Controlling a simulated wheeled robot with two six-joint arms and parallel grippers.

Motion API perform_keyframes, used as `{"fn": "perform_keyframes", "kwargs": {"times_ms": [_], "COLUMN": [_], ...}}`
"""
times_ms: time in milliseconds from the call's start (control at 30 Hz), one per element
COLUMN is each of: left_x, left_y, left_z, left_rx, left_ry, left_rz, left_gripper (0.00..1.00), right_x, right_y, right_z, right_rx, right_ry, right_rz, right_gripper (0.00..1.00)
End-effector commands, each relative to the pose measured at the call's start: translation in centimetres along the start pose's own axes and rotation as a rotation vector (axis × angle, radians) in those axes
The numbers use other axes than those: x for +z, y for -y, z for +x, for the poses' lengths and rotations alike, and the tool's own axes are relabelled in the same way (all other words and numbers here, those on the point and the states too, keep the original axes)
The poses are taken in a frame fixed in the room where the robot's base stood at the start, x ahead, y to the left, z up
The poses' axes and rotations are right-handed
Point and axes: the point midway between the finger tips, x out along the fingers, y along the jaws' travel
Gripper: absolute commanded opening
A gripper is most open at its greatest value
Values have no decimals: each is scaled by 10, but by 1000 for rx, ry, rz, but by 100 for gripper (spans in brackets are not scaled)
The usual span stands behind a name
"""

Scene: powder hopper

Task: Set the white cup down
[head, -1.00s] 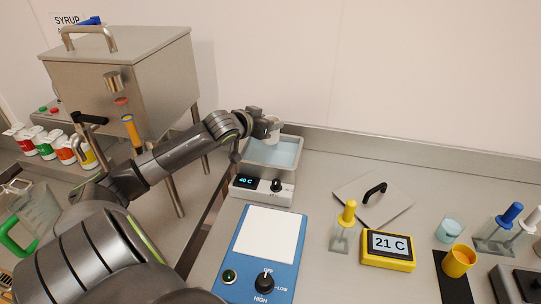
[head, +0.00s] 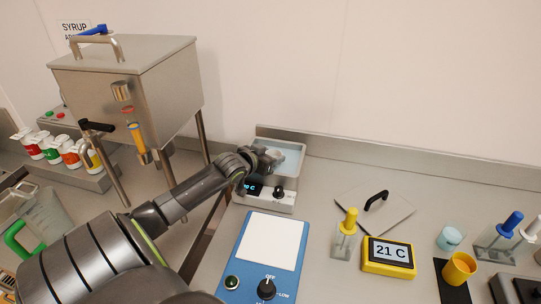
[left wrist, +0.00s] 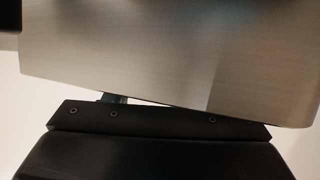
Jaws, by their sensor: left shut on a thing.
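My left gripper (head: 270,158) is over the water bath (head: 297,170), a steel basin of pale blue water with a control front reading about 40 C. It is shut on the white cup (head: 276,153), which is small and mostly hidden by the fingers. The cup is low, within the basin's outline; I cannot tell whether it touches the water or the bottom. The left wrist view shows only a brushed metal surface and dark gripper parts, with no cup to be made out. My right gripper is not in view.
A steel hopper (head: 150,90) on legs stands at the left. A blue hotplate (head: 245,270) with a white top is in front of the bath. A lid with black handle (head: 358,214), a yellow thermometer (head: 388,268) and a yellow cup (head: 459,268) are to the right.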

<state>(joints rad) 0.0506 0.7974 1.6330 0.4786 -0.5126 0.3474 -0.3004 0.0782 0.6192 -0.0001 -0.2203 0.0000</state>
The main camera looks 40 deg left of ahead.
Motion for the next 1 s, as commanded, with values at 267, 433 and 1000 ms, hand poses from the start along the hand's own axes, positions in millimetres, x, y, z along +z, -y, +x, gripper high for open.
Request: {"fn": "perform_keyframes", "kwargs": {"times_ms": [267,433,1000], "left_x": [1,1,0], "left_y": [0,0,1], "left_z": [1,1,-45], "left_rx": [0,0,-1], "left_ry": [0,0,3], "left_rz": [0,-1,8], "left_gripper": [62,72,72], "right_x": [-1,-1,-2], "right_y": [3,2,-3], "right_z": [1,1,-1], "right_rx": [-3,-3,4], "right_ry": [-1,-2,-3], "right_rz": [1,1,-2], "right_gripper": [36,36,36]}}
